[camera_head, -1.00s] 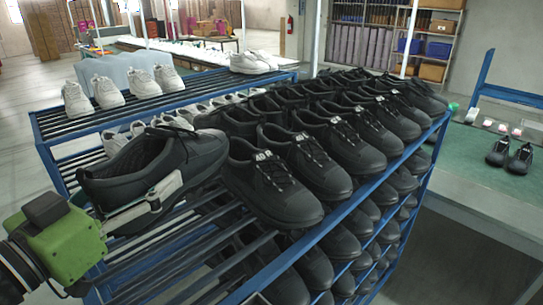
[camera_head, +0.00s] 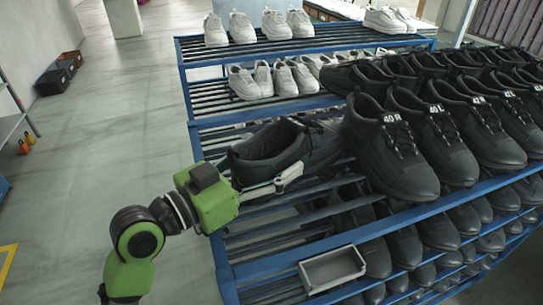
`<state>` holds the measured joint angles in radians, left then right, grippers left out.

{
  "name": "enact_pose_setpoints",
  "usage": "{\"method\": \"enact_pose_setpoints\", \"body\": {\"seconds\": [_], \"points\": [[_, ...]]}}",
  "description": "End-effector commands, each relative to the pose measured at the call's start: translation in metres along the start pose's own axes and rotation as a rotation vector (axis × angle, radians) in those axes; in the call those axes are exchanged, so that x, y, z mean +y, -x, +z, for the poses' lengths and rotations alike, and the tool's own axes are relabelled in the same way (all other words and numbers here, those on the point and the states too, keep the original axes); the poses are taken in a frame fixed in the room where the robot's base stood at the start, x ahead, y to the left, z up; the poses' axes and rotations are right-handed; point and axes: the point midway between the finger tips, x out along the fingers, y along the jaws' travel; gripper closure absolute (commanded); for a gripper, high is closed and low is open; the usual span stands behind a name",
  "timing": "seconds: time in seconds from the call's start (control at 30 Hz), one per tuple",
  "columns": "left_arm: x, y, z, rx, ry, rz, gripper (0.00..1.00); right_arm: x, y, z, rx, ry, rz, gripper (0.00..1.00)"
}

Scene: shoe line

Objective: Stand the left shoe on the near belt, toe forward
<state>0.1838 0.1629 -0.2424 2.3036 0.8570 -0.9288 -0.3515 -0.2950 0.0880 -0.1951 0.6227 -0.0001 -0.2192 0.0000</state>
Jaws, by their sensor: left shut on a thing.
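A black shoe (camera_head: 268,146) is held over the left end of the shoe rack's upper shelf. Its opening faces up and its toe points right, toward the rack. My left gripper (camera_head: 284,181), on a green wrist, is shut on this shoe, with a pale finger along its near side. The other finger is hidden by the shoe. I cannot tell if the sole touches the bars. My right gripper and the belt are not in view.
The blue rack (camera_head: 262,267) carries rows of black shoes (camera_head: 390,150) close to the right of the held shoe, with more below. White shoes (camera_head: 273,25) stand behind. A grey tray-like piece (camera_head: 333,269) is at the front edge. Open floor (camera_head: 110,110) lies left.

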Motion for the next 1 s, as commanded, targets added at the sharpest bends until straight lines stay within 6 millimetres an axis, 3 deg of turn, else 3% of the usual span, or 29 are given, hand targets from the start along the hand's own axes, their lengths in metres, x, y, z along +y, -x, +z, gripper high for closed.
{"method": "enact_pose_setpoints", "body": {"seconds": [0.33,0.37,0.4,0.8,1.0], "points": [[0.0,0.0,0.002,0.005,-0.002,0.0,0.71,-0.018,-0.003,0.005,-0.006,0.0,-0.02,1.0],[0.0,0.0,0.002,0.001,-0.001,0.0,0.3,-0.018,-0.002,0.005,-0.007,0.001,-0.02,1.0],[0.0,0.0,0.002,0.001,0.0,0.0,0.2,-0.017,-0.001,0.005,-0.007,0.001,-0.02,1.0],[0.0,0.0,-0.002,0.002,0.0,0.0,0.2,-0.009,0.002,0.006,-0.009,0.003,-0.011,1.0],[0.0,0.029,0.004,-0.001,-0.006,-0.001,0.2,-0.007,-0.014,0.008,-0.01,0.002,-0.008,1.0]]}}
